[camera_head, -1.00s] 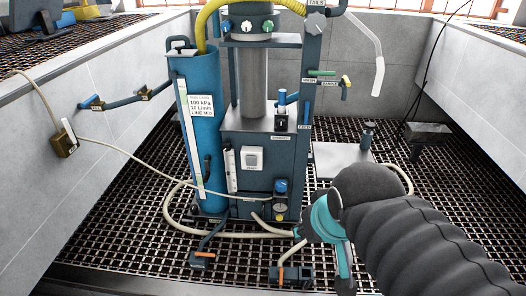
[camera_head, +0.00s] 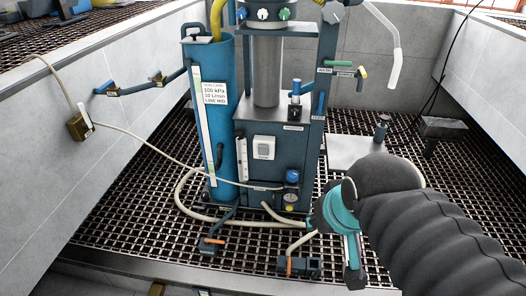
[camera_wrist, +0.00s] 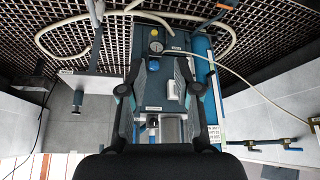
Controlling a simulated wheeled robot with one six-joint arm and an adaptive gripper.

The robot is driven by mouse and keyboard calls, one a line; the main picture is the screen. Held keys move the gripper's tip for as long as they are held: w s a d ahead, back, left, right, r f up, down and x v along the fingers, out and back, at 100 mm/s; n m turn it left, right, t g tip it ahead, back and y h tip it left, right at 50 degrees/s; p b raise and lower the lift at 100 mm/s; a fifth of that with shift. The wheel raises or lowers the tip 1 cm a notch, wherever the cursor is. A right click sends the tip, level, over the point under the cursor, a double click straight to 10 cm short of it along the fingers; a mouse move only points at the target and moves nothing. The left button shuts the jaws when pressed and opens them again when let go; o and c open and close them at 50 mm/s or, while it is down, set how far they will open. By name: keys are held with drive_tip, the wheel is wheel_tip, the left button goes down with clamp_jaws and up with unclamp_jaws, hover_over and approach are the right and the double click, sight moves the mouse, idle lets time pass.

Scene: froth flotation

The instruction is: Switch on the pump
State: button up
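A white square switch (camera_head: 264,147) with a small, unreadable label sits on the dark blue-grey front panel (camera_head: 270,172) of the flotation rig. It also shows in the wrist view (camera_wrist: 172,90), between my gripper's fingers. A separate pump cannot be picked out for certain. My gripper (camera_wrist: 157,78) is open, its two fingers apart and nothing held between them. In the head view my gripper (camera_head: 342,225) is in front of and to the right of the panel, apart from the switch.
A blue cylinder (camera_head: 214,120) stands left of the panel. A blue-topped regulator with a gauge (camera_head: 291,190) is low on the panel. Hoses and orange-handled valves (camera_head: 211,242) lie on the grating. A thin cable (camera_head: 150,147) crosses from the left wall.

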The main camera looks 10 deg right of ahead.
drive_tip(key=shift+a+f, duration=0.15)
drive_tip(key=shift+f, duration=0.15)
clamp_jaws()
drive_tip(key=w+a+f+n+g+b, duration=0.1)
drive_tip(key=w+a+f+n+b, duration=0.2)
drive_tip(key=w, duration=0.6)
drive_tip(key=w+a+f+n+g+b, duration=0.1)
drive_tip(key=w+a+n, duration=0.3)
drive_tip(key=w, duration=0.5)
drive_tip(key=w+a+r+n+t+h, duration=0.1)
drive_tip(key=w+r+n, duration=0.3)
drive_tip(key=w+n, duration=0.4)
drive_tip(key=shift+w+a, duration=0.3)
drive_tip(key=shift+w, duration=0.25)
